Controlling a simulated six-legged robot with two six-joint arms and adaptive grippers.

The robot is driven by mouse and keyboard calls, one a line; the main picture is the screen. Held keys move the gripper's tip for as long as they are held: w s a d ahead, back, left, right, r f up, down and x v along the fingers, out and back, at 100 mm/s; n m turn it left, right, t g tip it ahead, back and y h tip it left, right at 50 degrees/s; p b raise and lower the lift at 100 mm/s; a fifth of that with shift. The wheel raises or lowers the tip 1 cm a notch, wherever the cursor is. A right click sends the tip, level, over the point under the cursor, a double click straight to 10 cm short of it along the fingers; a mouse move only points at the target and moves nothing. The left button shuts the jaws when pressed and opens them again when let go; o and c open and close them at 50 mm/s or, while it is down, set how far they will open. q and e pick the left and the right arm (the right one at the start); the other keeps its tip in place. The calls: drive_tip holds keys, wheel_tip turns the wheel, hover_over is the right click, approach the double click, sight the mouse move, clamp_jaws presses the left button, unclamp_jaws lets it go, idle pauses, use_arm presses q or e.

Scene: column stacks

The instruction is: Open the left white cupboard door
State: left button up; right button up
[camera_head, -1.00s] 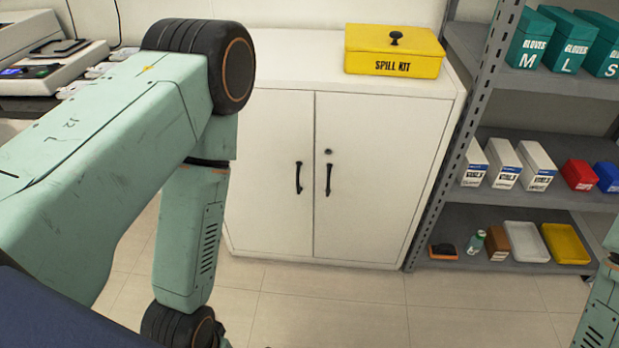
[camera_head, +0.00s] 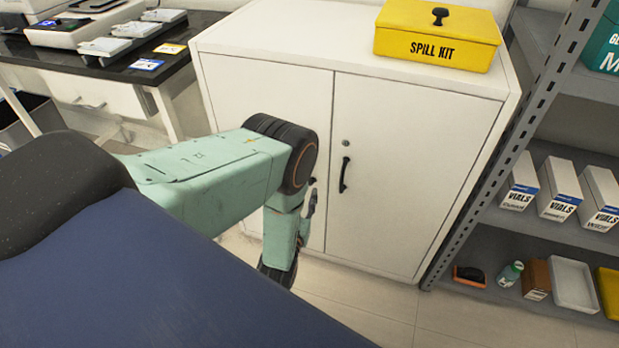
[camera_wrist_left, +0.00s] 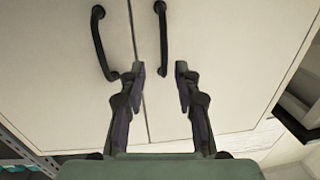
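The white cupboard has two shut doors. The left door (camera_head: 265,98) is plain white. Its black handle is mostly hidden behind my left arm in the head view; in the left wrist view this handle (camera_wrist_left: 162,35) shows clearly. The wrist view looks turned over, so the right door's handle (camera_wrist_left: 97,40) appears on its left; it also shows in the head view (camera_head: 344,175). My left gripper (camera_wrist_left: 160,69) is open, with its fingertips apart. The near end of the left door's handle appears between the fingertips. Contact cannot be told. My right gripper is out of view.
A yellow spill kit box (camera_head: 436,35) sits on the cupboard top. A grey metal shelf rack (camera_head: 535,110) with vial boxes stands close on the right. A dark-topped bench (camera_head: 110,60) with instruments is at the left.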

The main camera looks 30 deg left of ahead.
use_arm(q)
drive_tip(key=b+x, duration=0.1)
drive_tip(key=x, duration=0.4)
drive_tip(key=b+x, duration=0.1)
drive_tip(key=x, duration=0.1)
drive_tip(key=shift+w+a+r+b, duration=0.2)
drive_tip(key=shift+a+b, duration=0.1)
drive_tip(key=shift+a, duration=0.2)
drive_tip(key=shift+w+r, duration=0.15)
drive_tip(key=shift+w, duration=0.05)
clamp_jaws()
